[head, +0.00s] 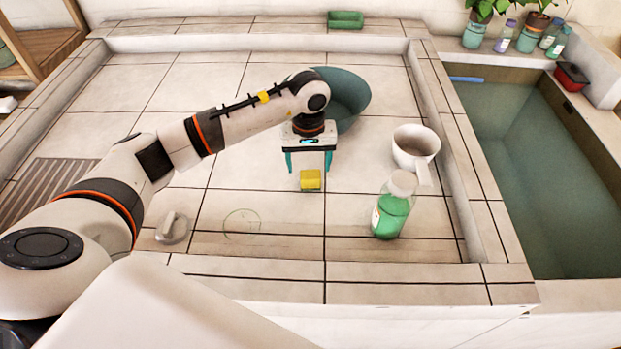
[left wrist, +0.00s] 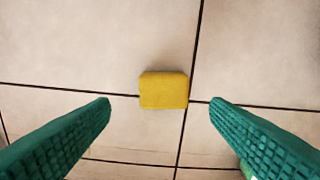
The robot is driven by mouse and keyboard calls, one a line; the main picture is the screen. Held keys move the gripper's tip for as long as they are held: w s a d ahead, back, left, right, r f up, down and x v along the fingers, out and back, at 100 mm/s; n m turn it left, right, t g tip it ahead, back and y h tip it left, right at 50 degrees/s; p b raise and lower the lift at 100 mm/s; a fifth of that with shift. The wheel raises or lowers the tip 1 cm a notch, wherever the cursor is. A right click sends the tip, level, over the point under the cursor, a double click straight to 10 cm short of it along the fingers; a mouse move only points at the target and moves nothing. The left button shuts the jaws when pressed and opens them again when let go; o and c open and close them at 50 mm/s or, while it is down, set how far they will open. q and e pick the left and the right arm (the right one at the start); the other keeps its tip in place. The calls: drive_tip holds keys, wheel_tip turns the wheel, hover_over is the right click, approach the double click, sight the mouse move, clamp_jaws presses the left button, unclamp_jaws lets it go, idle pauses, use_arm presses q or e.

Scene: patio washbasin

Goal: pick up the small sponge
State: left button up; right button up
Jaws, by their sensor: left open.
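The small yellow sponge (head: 310,180) lies on the tiled floor of the shallow basin, near its middle. My left gripper (head: 309,168) is above it, pointing down, with its two green fingers apart and nothing between them. In the left wrist view the sponge (left wrist: 164,90) lies on the tiles, centred between and a little beyond the open fingertips (left wrist: 160,101). The fingers do not touch it. My right gripper is not in view.
A teal bowl (head: 352,98) stands behind the gripper. A white mug (head: 416,148) and a green bottle (head: 392,207) stand to the right. A soap-like grey piece (head: 172,227) lies front left. A green sponge-like block (head: 345,19) sits on the back ledge. A water trough (head: 545,165) is at right.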

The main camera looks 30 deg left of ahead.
sight(310, 176)
use_arm(q)
drive_tip(key=shift+w+d+f+p, duration=0.1)
drive_tip(key=shift+f+p, duration=0.15)
drive_tip(key=shift+f, duration=1.35)
drive_tip(key=shift+d+f+p, duration=0.1)
drive_tip(key=shift+f+p, duration=0.15)
drive_tip(key=shift+f, duration=1.3)
drive_tip(key=shift+c, duration=0.3)
drive_tip(key=c, duration=1)
